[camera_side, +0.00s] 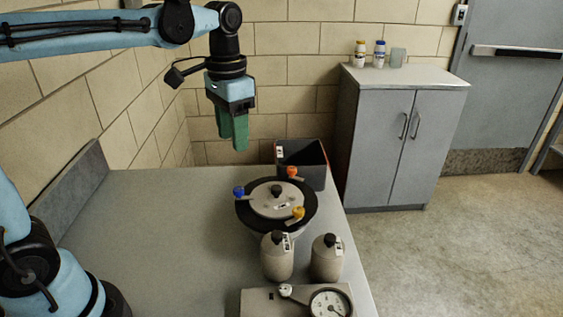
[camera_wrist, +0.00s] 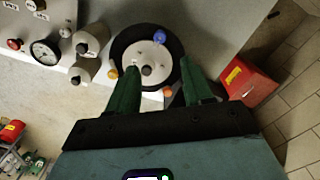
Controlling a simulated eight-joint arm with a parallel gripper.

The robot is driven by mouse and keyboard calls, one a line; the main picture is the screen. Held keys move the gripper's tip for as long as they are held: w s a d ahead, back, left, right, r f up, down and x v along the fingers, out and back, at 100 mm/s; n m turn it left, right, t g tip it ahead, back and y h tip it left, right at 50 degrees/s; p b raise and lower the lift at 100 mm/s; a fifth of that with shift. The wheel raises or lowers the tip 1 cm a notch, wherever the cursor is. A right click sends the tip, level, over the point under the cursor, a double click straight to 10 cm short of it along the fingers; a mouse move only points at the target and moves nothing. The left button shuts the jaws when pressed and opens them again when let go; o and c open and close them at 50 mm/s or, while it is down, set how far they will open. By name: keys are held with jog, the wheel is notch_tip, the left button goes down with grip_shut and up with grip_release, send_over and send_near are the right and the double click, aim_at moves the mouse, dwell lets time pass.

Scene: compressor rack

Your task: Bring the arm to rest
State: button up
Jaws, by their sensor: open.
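My gripper (camera_side: 234,136) has green fingers and hangs pointing down, high above the far part of the grey table (camera_side: 150,230). In the wrist view my gripper (camera_wrist: 160,80) shows its two fingers spread apart with nothing between them. Below and beyond the fingers is a round black-rimmed vessel (camera_side: 254,210) with a pale lid, a black centre knob and blue, orange and yellow knobs. The vessel also shows in the wrist view (camera_wrist: 128,42). The gripper is clear of everything in sight.
Two beige bottles with black caps (camera_side: 277,262) (camera_side: 326,262) stand in front of the vessel. A gauge box (camera_side: 256,302) is at the near edge. A dark open bin (camera_side: 313,172) stands behind. A grey cabinet (camera_side: 376,140) is beyond the table. The table's left side is bare.

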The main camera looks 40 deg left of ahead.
dwell(0.3)
jog(key=s+f+n+t, duration=0.2)
jog(key=s+f+t, duration=0.5)
jog(key=shift+s, duration=0.2)
jog(key=shift+d+r, duration=0.1)
dwell(0.4)
